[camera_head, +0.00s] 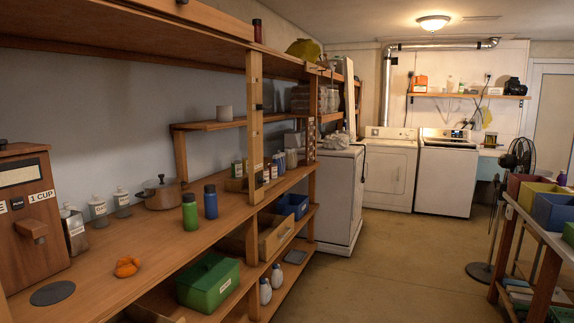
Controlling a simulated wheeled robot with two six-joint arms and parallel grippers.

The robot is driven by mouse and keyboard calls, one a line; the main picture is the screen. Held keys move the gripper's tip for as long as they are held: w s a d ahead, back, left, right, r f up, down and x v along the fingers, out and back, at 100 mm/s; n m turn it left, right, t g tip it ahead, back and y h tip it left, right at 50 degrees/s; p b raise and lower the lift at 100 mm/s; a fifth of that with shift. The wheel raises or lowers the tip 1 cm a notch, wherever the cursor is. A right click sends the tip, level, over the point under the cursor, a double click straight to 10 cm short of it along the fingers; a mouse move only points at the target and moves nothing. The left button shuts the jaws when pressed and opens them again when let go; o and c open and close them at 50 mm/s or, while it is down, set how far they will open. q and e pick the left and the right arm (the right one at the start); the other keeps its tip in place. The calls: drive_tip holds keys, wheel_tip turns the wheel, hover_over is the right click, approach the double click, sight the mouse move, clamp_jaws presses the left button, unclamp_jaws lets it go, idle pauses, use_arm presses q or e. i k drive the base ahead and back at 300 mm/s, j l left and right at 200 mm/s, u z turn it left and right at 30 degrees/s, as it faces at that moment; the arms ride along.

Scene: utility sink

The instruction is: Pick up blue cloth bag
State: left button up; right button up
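I cannot make out a blue cloth bag for sure in the head view. A blue box-like container (291,206) sits on the lower left shelf, and its inside is too small to read. A blue bin (553,213) stands on the table at the right edge. A pale blue shape (488,167), partly hidden by the fan, shows at the far right. Neither of my grippers is in view.
A long wooden shelf unit (150,232) with bottles, a pot and a green box (208,282) runs along the left. White appliances (443,180) stand at the back. A standing fan (515,160) and a table are right. The middle floor is clear.

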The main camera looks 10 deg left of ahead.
sight(279, 159)
drive_tip(key=i+l+z, duration=0.1)
drive_tip(key=i+z, duration=0.2)
drive_tip(key=i, duration=2.55)
drive_tip(key=i+l+u, duration=0.15)
drive_tip(key=i, duration=0.35)
drive_tip(key=i+l+u, duration=0.2)
drive_tip(key=i, duration=0.3)
drive_tip(key=i+l+u, duration=0.15)
drive_tip(key=i, duration=0.35)
drive_tip(key=i+l+u, duration=0.15)
drive_tip(key=i+l, duration=0.15)
drive_tip(key=i, duration=0.15)
